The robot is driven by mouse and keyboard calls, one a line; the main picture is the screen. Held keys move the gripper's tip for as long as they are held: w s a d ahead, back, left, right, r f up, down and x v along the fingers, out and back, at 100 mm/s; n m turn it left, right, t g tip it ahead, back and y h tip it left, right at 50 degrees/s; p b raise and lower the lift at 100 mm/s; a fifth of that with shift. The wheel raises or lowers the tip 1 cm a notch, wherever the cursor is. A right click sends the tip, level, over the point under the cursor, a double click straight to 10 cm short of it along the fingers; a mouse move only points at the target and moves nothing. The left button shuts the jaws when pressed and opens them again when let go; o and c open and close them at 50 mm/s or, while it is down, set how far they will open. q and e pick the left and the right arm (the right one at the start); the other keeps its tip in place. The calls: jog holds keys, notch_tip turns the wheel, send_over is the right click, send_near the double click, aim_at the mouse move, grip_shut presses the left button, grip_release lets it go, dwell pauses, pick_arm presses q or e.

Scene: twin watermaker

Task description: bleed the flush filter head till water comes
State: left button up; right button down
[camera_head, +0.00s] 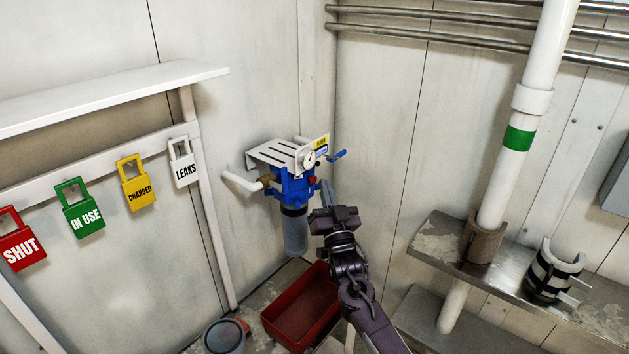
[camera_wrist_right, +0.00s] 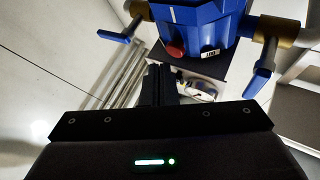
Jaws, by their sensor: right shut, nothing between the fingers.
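The flush filter head (camera_head: 293,186) is blue, under a white wall bracket, with a grey bowl (camera_head: 295,235) below it. A round gauge (camera_head: 309,160) and a red button (camera_head: 312,180) are on its front and right side. In the right wrist view the blue head (camera_wrist_right: 200,18) fills the top, with the red button (camera_wrist_right: 175,48) on its underside in that picture. My right gripper (camera_head: 326,186) is shut and empty, just right of the head. Its fingers (camera_wrist_right: 158,72) end close to the button; I cannot tell whether they touch it. My left gripper is out of view.
Blue lever handles (camera_wrist_right: 113,37) and (camera_wrist_right: 262,72) flank the head. A red tray (camera_head: 300,330) and a grey pot (camera_head: 224,338) are below. Tags hang on a rail at left, including the LEAKS tag (camera_head: 184,165). A metal shelf (camera_head: 436,243) and white pipe stand right.

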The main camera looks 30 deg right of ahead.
jog(key=shift+w, duration=0.15)
jog(key=shift+w+a, duration=0.15)
jog(key=shift+w, duration=0.1)
jog(key=shift+w+a+b, duration=0.2)
jog(key=shift+w+b, duration=0.2)
jog(key=shift+b, duration=0.2)
dwell(0.5)
jog(key=shift+s, duration=0.15)
dwell(1.1)
jog(key=shift+s+d+p, duration=0.35)
jog(key=shift+s+p, duration=0.1)
jog(key=shift+s, duration=0.25)
jog(key=s, duration=0.1)
jog(key=s+d+p, duration=0.1)
jog(key=s, duration=0.1)
jog(key=s+d+p, duration=0.1)
jog(key=shift+s, duration=0.3)
